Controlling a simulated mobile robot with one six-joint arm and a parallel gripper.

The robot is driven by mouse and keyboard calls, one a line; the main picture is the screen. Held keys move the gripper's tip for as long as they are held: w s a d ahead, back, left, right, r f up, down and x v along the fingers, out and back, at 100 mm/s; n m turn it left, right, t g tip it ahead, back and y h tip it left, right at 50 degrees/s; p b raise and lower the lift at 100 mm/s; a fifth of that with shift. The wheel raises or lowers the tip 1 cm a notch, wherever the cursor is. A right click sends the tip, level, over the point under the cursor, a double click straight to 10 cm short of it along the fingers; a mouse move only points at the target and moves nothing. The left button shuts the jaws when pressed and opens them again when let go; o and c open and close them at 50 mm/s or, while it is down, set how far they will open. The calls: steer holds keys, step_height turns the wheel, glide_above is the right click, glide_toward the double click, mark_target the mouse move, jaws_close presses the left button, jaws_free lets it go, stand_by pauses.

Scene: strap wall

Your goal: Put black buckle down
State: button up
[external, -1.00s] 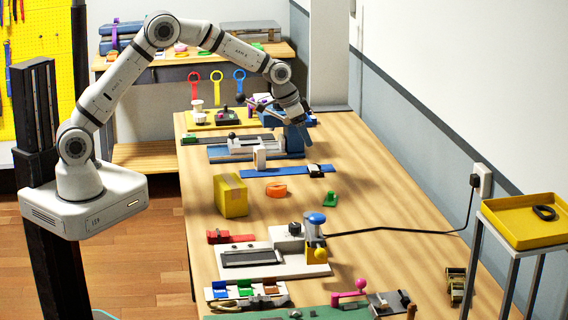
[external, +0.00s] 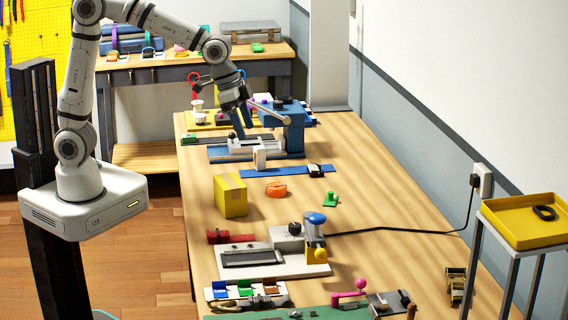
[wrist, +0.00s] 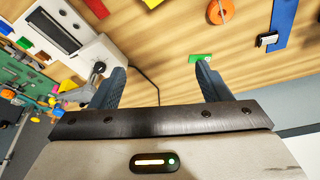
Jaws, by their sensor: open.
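A black buckle (external: 315,170) with a pale edge sits on the right part of the blue strap (external: 285,171) lying across the table. It also shows in the wrist view (wrist: 267,39), at the strap's end. My gripper (external: 241,120) is over the far part of the table, by the white-and-blue fixture, away from that buckle. In the wrist view my gripper (wrist: 160,86) has its two fingers wide apart with nothing between them. A small dark piece (external: 283,100) is on top of the blue machine; I cannot tell what it is.
An orange ring (external: 276,189), a green piece (external: 330,199) and a yellow box (external: 230,196) stand nearer on the table. A yellow tray (external: 510,230) at right holds a black oval ring (external: 544,212). A black cable crosses the table. The middle right is clear.

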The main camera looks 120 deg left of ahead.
steer(key=s+d+m, duration=0.2)
steer(key=s+d, duration=0.7)
steer(key=d, duration=0.3)
steer(key=s+d+f+m+h, duration=0.1)
steer(key=s+d+m, duration=0.2)
steer(key=s+d, duration=0.7)
steer(key=shift+s+d, duration=0.15)
steer(key=shift+d, duration=0.8)
